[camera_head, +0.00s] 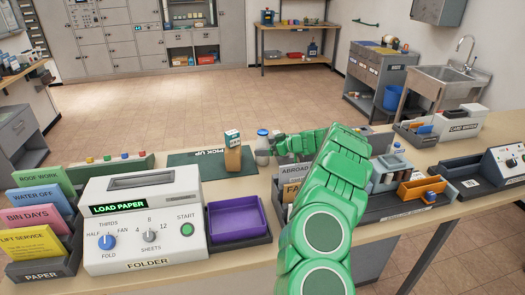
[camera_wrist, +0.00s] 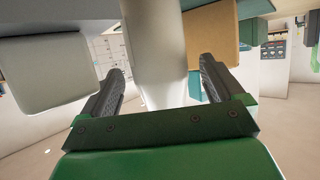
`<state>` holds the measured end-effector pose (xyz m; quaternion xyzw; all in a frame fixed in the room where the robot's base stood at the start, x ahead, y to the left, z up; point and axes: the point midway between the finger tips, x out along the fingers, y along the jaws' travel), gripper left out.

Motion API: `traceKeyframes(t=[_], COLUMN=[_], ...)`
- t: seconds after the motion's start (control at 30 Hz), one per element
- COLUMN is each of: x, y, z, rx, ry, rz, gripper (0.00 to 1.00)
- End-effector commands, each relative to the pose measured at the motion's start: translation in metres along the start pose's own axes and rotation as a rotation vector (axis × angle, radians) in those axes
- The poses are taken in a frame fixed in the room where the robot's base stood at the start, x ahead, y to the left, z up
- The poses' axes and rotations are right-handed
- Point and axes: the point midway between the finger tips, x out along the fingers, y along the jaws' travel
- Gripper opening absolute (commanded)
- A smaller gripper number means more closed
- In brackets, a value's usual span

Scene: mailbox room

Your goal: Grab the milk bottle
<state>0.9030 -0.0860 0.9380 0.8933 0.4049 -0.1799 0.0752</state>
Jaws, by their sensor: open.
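The milk bottle (camera_head: 262,151) is a small whitish bottle with a blue cap. It stands upright on the counter at the edge of the green PICK UP mat (camera_head: 208,170). My gripper (camera_head: 273,147) reaches it from the right in the head view, at the end of my green arm. In the wrist view, the pale bottle (camera_wrist: 155,45) stands between the two dark fingers of my open gripper (camera_wrist: 163,75). I cannot tell whether either finger touches it. The bottle's far end is cut off by the wrist frame.
A brown carton (camera_head: 233,159) stands close left of the bottle; it also shows beside a finger in the wrist view (camera_wrist: 212,45). A folder machine (camera_head: 145,220) and a purple tray (camera_head: 235,218) stand nearer. An organiser (camera_head: 405,205) lies right of my arm.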

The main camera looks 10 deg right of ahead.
Motion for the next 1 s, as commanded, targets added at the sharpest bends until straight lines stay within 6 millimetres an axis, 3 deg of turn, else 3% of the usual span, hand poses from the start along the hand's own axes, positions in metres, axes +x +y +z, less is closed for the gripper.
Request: traceKeyframes(t=[0.2,0.5,1.0], x=[0.020,0.022,0.022], y=[0.000,0.000,0.000], z=[0.002,0.001,0.000], rx=[0.001,0.001,0.000], ry=[-0.003,-0.001,-0.001], rz=[-0.001,0.000,0.000], gripper=[0.95,0.93,0.17])
